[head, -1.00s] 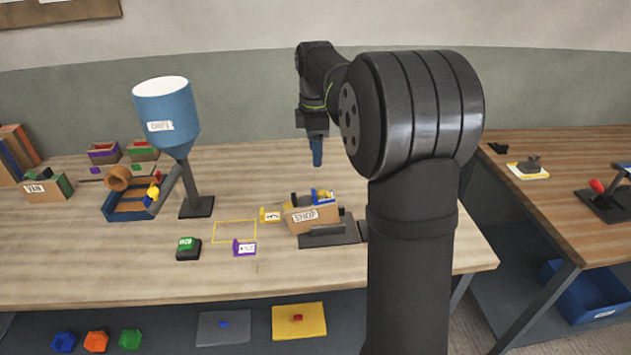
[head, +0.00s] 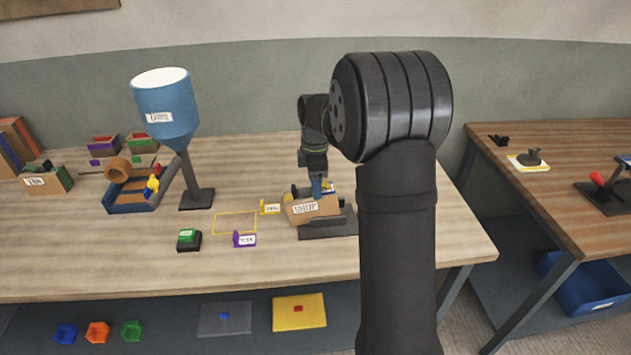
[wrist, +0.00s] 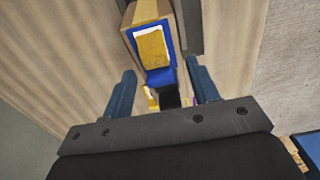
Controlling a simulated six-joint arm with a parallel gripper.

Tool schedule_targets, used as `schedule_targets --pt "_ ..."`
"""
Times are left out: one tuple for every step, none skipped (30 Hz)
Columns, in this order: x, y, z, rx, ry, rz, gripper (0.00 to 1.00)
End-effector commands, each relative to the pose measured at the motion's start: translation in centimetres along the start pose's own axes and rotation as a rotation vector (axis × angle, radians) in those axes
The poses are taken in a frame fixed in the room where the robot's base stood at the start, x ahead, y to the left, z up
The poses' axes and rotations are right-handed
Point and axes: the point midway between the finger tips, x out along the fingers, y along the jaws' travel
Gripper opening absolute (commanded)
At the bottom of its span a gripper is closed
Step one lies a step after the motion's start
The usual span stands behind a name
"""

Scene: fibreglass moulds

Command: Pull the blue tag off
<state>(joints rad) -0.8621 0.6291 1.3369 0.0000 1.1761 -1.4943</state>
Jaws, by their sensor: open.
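The blue tag (wrist: 164,62) with a yellow face lies on top of a wooden box in the wrist view. In the head view only a little of the blue tag (head: 329,187) shows beside my fingers. The wooden box (head: 318,209) has a white label reading "SHIP" and sits on a dark grey base (head: 330,231). My gripper (head: 317,192) is just above the box, pointing down. In the wrist view my gripper (wrist: 160,68) is open, with its blue fingers on either side of the tag's near end. I cannot tell whether they touch it.
A yellow tag (head: 270,208) and a purple tag (head: 244,239) stand left of the box, near a yellow outlined square (head: 234,233). A green button (head: 188,240) is further left. A blue hopper (head: 167,110) stands behind. The bench behind the box is clear.

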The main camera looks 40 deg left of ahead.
Motion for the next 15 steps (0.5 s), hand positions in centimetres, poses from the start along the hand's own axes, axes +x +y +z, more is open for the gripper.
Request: schedule_targets --pt "-0.01 0.00 0.00 0.000 0.000 0.000 0.55" --pt "-0.02 0.00 0.00 0.000 0.000 0.000 0.55" --pt "-0.02 0.01 0.00 0.000 0.000 0.000 0.55" --pt "-0.03 0.01 0.00 0.000 0.000 0.000 0.49" --pt "-0.03 0.01 0.00 0.000 0.000 0.000 0.43" --pt "-0.04 0.01 0.00 0.000 0.000 0.000 0.35" --pt "-0.04 0.01 0.00 0.000 0.000 0.000 0.29" --pt "-0.04 0.01 0.00 0.000 0.000 0.000 0.23" --pt "-0.04 0.01 0.00 0.000 0.000 0.000 0.15" --pt "-0.05 0.01 0.00 0.000 0.000 0.001 0.09" --pt "-0.05 0.01 0.00 0.000 0.000 0.000 0.07" --pt "-0.05 0.02 0.00 0.000 0.000 0.001 0.07" --pt "-0.05 0.01 0.00 0.000 0.000 0.001 0.07" --pt "-0.06 0.02 0.00 0.000 0.000 0.001 0.07" --pt "-0.06 0.02 0.00 0.000 0.000 0.001 0.07"
